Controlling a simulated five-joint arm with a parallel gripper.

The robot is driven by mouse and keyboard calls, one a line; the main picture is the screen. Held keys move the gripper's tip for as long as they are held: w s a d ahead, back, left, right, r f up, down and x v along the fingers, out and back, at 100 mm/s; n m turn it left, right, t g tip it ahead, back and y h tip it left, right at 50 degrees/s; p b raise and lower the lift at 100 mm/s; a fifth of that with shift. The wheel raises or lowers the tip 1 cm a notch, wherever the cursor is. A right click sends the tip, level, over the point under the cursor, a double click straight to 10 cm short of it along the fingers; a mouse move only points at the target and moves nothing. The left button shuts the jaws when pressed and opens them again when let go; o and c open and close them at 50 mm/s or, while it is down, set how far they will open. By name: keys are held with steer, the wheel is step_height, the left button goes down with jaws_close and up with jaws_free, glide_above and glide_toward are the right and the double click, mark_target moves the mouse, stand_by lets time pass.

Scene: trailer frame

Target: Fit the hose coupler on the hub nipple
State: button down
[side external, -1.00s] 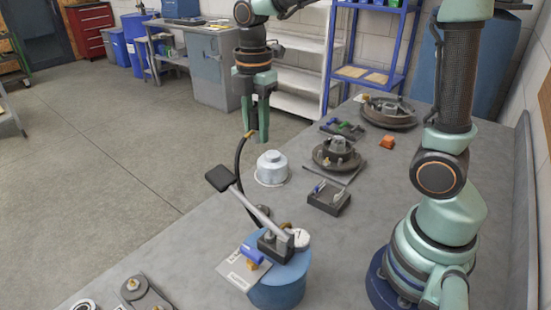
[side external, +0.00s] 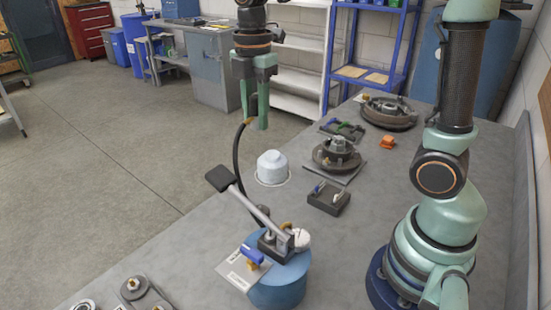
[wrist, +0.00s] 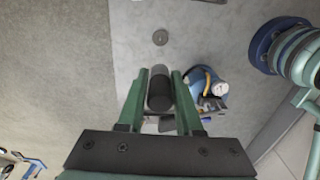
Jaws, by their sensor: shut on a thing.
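My gripper (side external: 258,120) hangs above the far left edge of the bench in the side view, shut on the end of a black hose (side external: 238,155). A small brass-coloured coupler (side external: 248,121) shows beside the fingers, and the rest is hidden by them. In the wrist view, a dark cylinder (wrist: 160,92) shows between the fingers of my gripper (wrist: 160,75). The hose runs down towards the pump on a blue drum (side external: 278,287). A dark hub (side external: 338,154) sits beyond, to the right of and apart from the gripper. I cannot make out its nipple.
The pump's lever, with a black grip (side external: 219,179), sticks up to the left. A dark block (side external: 328,198), an orange piece (side external: 387,142) and a larger disc assembly (side external: 389,112) lie around the hub.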

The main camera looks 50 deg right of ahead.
steer(key=d+f, duration=0.6)
steer(key=d, duration=0.5)
glide_above(327, 158)
step_height(327, 158, down, 6)
steer(key=f, duration=0.1)
steer(key=shift+d+f, duration=0.15)
steer(key=shift+f, duration=2.2)
steer(key=shift+f, duration=0.9)
steer(key=c, duration=0.5)
jaws_free()
